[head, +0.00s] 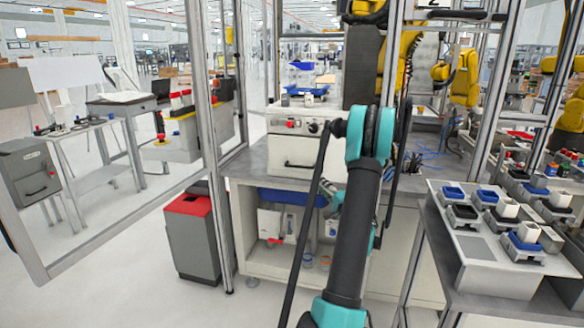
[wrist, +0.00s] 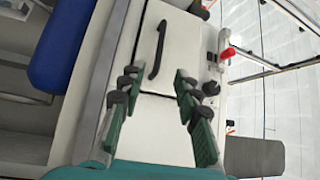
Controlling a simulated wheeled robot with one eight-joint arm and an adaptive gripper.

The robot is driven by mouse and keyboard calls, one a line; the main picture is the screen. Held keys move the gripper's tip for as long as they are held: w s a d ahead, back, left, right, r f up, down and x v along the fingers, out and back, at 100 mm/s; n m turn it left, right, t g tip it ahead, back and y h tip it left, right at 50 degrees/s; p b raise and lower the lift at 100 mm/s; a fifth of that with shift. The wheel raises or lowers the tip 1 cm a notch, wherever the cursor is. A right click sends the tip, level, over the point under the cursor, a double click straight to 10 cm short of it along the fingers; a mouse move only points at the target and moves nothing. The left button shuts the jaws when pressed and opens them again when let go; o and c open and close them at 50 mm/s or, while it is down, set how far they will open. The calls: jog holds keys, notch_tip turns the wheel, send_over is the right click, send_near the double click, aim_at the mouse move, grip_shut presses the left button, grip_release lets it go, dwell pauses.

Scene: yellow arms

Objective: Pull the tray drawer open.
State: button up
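The tray drawer (head: 303,152) is the white front panel of a white box unit on the grey bench. It looks shut, flush with the unit. Its black bar handle (head: 298,167) sits low on the panel, and my arm covers the panel's right part. In the wrist view the drawer front (wrist: 180,50) appears turned sideways, with the handle (wrist: 157,50) ahead of my fingertips. My gripper (wrist: 156,74) is open, one green-padded finger on each side, with nothing between them. It seems apart from the handle.
A red switch (wrist: 227,53) and black knobs (wrist: 211,88) are beside the drawer front. A blue tray (head: 308,89) lies on top of the unit. A red-topped grey bin (head: 190,235) stands left, and a table with several small trays (head: 485,265) right.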

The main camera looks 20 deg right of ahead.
aim_at(299, 167)
jog(key=x, duration=1.7)
jog(key=shift+w+a, duration=0.1)
jog(key=shift+w, duration=0.05)
grip_shut()
